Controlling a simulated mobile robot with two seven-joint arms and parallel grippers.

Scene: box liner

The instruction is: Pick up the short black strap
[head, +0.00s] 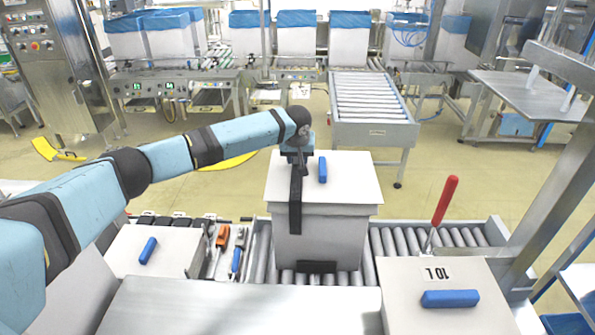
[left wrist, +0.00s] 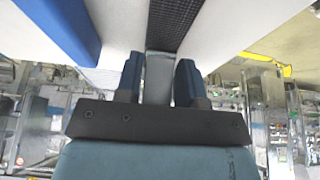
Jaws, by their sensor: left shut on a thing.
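A black strap (head: 295,205) hangs down over the front edge of the lidded white box (head: 318,235) in the middle. My left gripper (head: 299,158) is above the lid and shut on the strap's upper end. In the left wrist view, the gripper (left wrist: 158,85) has its two dark blue fingers on either side of a narrow grey piece. The strap (left wrist: 175,22) runs on beyond it with a woven dark surface. A second short black piece (head: 317,267) sits low at the front of the box. My right gripper is not in view.
A blue handle (head: 323,170) stands on the box lid, close to my left gripper. White lids with blue handles flank the box. A red-handled tool (head: 445,200) rises at the right. Orange-and-grey and blue tools lie on the left. Rollers (head: 390,242) run beneath the box.

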